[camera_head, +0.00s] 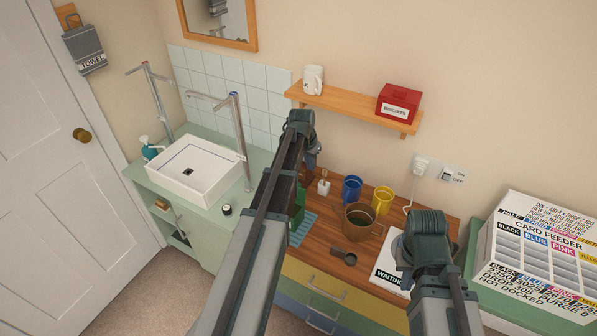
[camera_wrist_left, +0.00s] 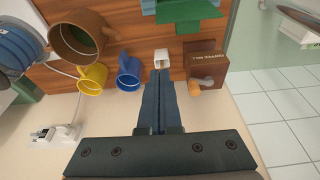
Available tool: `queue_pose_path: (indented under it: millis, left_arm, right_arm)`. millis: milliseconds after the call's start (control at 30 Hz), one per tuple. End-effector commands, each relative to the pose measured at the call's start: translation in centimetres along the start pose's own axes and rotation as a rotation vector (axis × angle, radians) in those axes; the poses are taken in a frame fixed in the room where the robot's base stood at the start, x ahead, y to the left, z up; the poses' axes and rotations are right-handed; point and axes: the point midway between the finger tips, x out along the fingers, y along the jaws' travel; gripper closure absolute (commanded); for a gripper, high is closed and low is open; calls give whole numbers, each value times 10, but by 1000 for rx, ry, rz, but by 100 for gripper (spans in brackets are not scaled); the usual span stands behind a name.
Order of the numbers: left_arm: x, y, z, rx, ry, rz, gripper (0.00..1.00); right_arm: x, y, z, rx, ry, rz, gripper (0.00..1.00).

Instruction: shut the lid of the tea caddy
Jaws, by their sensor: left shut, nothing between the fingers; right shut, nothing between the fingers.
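The tea caddy appears to be the dark green box (camera_head: 299,203) on the counter, largely hidden behind my left arm in the head view. In the left wrist view only a green part of it (camera_wrist_left: 184,15) shows at the top edge, so I cannot tell how its lid stands. My left gripper (camera_wrist_left: 158,98) is shut and empty, apart from the caddy, its fingers pointing towards a small white pot. Its fingers are hidden in the head view. My right arm shows at the lower right; its fingers are hidden.
A brown mill (camera_wrist_left: 205,62) stands close to the left fingers. A white pot (camera_head: 323,187), blue mug (camera_head: 351,188), yellow mug (camera_head: 382,199) and brown pot (camera_head: 360,218) crowd the counter. A dark scoop (camera_head: 344,257) lies in front. A shelf (camera_head: 350,106) overhangs the back.

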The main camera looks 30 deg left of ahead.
Motion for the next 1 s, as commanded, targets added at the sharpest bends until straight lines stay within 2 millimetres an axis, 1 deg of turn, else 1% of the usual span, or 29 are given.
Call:
queue_pose_path:
  millis: [33,100,200,400,567,767,1000]
  left_arm:
    - [-4,-22,-10,-16,15,-5,100]
    - [-5,-38,-14,-24,29,-8,100]
    - [-6,-49,-16,-30,39,-11,100]
    - [-4,-50,-16,-30,41,-12,100]
    - [4,-50,-15,-30,40,-12,100]
    - [24,-50,-16,-29,40,-12,100]
    - [59,-50,-17,-29,40,-12,100]
  right_arm:
    - [-5,0,0,0,0,0,100]
    - [-6,1,0,0,0,0,100]
    - [-7,1,0,0,0,0,100]
    - [-5,0,0,0,0,0,100]
    - [2,0,0,0,0,0,100]
    - [22,-2,-1,1,0,0,100]
    - [54,-5,-3,1,0,0,100]
